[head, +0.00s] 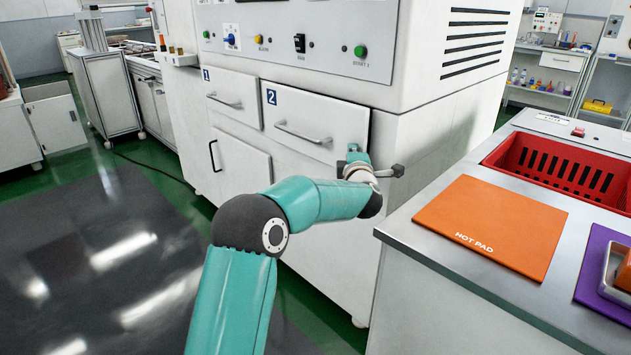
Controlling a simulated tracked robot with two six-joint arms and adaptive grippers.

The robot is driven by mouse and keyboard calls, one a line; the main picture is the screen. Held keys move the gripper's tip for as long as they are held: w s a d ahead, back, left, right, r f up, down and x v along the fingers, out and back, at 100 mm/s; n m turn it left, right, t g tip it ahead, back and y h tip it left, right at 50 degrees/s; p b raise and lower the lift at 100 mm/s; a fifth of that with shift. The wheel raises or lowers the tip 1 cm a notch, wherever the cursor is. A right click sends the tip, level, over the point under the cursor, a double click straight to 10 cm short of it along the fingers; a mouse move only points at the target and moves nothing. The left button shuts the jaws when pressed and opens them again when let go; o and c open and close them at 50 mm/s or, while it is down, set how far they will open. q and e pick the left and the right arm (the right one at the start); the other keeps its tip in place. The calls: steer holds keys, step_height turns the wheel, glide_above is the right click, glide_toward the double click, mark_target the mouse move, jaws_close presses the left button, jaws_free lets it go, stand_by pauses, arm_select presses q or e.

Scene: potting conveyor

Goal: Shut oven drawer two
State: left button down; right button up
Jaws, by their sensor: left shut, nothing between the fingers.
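Oven drawer two (315,118) is a white front with a blue "2" label and a grey bar handle (303,133), low on the white oven. It looks flush or nearly flush with the oven face; I cannot tell if a small gap is left. My left gripper (352,158) is at the drawer's lower right corner, to the right of the handle. It is shut and empty, and its fingertips are mostly hidden by my wrist. I cannot tell whether it touches the drawer front. My right gripper is not in view.
Drawer one (232,97) is left of drawer two and looks shut. A door (242,170) with a black handle is below. At right a grey bench (405,225) holds an orange hot pad (490,222), a red crate (505,150) and a purple mat (598,275). Floor at left is clear.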

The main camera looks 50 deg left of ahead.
mark_target(360, 109)
arm_select(q)
steer(key=shift+w, duration=1.55)
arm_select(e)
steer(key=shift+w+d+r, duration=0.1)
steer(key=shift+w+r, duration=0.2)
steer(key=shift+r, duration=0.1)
arm_select(q)
steer(key=shift+r, duration=0.1)
steer(key=r, duration=1)
steer(key=shift+s+a+r, duration=0.25)
steer(key=shift+s+a, duration=0.05)
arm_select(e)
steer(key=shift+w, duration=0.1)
arm_select(q)
steer(key=shift+f, duration=0.1)
